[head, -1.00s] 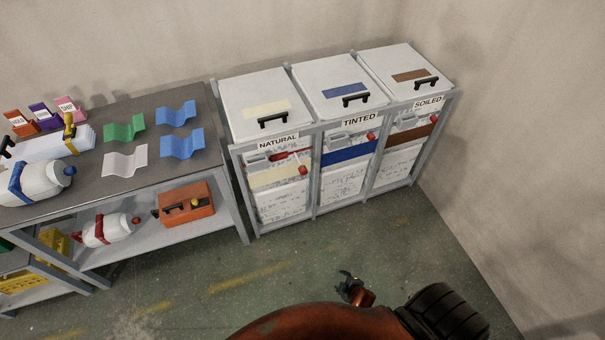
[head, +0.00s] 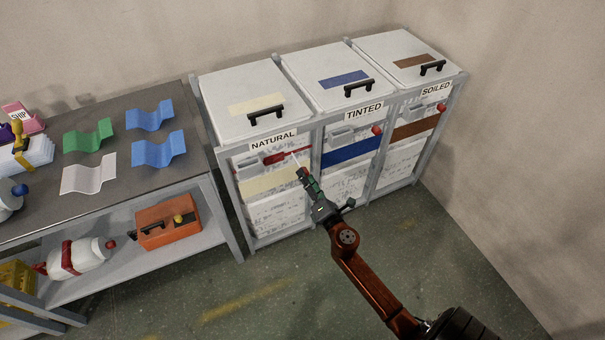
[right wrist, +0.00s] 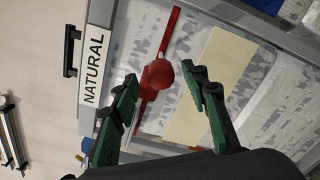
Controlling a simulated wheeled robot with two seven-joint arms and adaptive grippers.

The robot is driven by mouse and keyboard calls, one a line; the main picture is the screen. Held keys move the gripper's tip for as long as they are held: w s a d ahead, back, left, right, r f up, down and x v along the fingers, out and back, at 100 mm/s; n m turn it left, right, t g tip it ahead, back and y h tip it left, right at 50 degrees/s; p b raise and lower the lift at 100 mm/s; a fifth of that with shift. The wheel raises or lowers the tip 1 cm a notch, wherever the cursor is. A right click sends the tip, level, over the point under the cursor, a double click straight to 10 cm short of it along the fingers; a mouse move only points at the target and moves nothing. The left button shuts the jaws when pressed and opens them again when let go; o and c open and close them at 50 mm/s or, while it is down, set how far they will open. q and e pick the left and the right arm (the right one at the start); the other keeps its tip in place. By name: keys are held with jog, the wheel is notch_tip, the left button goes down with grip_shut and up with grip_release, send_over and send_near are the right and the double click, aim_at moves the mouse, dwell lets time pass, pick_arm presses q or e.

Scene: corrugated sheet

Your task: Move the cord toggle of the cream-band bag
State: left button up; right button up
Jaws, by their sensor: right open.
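The cream-band bag (head: 271,182) hangs in the frame under the NATURAL lid. A red bar (head: 287,156) crosses its upper part. My right gripper (head: 303,173) is in front of this bag. In the right wrist view its open green fingers (right wrist: 161,79) stand on either side of the toggle, with gaps showing; I cannot tell the depth. My left gripper is not in view.
The TINTED bag (head: 350,153) and SOILED bag (head: 415,129) stand to the right, each with a red toggle. The metal bin frame (head: 223,190) has upright posts close by. A workbench (head: 114,180) stands left. The floor in front is clear.

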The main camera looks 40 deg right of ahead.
jog(key=shift+x, duration=1.6)
jog(key=shift+f, duration=0.1)
grip_shut()
